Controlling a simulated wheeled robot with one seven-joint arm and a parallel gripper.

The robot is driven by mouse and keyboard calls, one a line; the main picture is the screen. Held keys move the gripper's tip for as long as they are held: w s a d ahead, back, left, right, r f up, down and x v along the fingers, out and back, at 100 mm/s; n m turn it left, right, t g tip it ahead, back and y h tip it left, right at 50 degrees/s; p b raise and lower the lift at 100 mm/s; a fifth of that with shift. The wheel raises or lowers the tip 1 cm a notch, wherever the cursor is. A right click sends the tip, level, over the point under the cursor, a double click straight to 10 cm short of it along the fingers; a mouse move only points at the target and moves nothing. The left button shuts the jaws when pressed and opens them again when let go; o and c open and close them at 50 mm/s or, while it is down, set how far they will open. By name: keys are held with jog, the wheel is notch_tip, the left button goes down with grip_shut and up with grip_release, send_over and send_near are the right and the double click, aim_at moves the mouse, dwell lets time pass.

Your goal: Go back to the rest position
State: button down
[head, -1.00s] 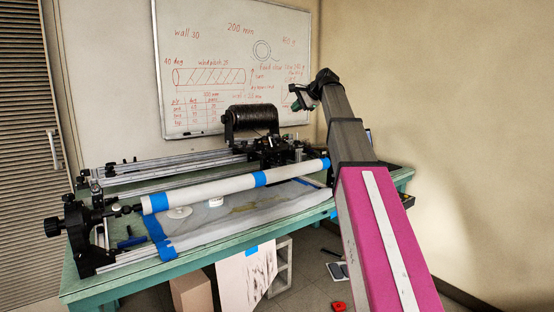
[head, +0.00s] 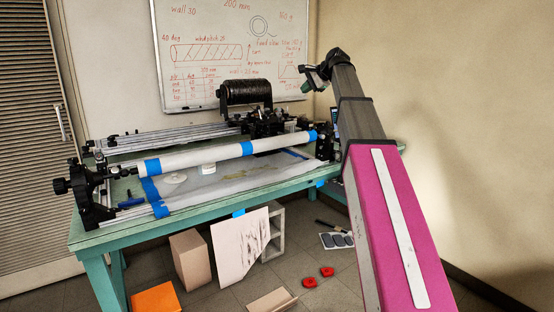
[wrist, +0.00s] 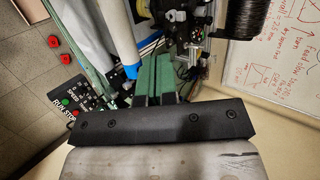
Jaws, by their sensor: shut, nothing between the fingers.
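My gripper (head: 306,86) is raised at the upper right in the head view, in front of the whiteboard's right edge. It is apart from the bench and everything on it. In the wrist view my gripper's green fingers (wrist: 155,62) are together, with nothing between them. A white tube with blue tape bands (head: 205,155) is mounted across the winding rig on the green bench (head: 150,222). A black spool of tow (head: 245,92) stands at the back of the rig.
A control box marked RUN and STOP (wrist: 82,98) shows in the wrist view. A whiteboard (head: 200,20) hangs behind the bench. Boxes, an orange item (head: 156,298) and red parts (head: 310,282) lie on the floor. The floor at the right front is partly hidden by my arm.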

jog(key=s+d+f+n+g+h, duration=0.1)
jog(key=s+f, duration=0.3)
jog(key=f, duration=0.9)
jog(key=s+d+f+n+g+h, duration=0.1)
jog(key=s+f+n+h, duration=0.15)
jog(key=f, duration=1.05)
jog(key=s+d+f+n+g+h, duration=0.1)
jog(key=s+f, duration=0.3)
jog(key=f, duration=0.9)
jog(key=s+d+f+n+g+h, duration=0.1)
jog(key=s+d+f+n+g, duration=0.1)
jog(key=s+f, duration=0.9)
jog(key=s+d+f+n+g+h, duration=0.1)
jog(key=s+d+f+n+h, duration=0.1)
jog(key=s+f, duration=1)
jog(key=shift+f+n+g, duration=0.4)
jog(key=shift+f+n, duration=0.05)
jog(key=shift+n, duration=0.3)
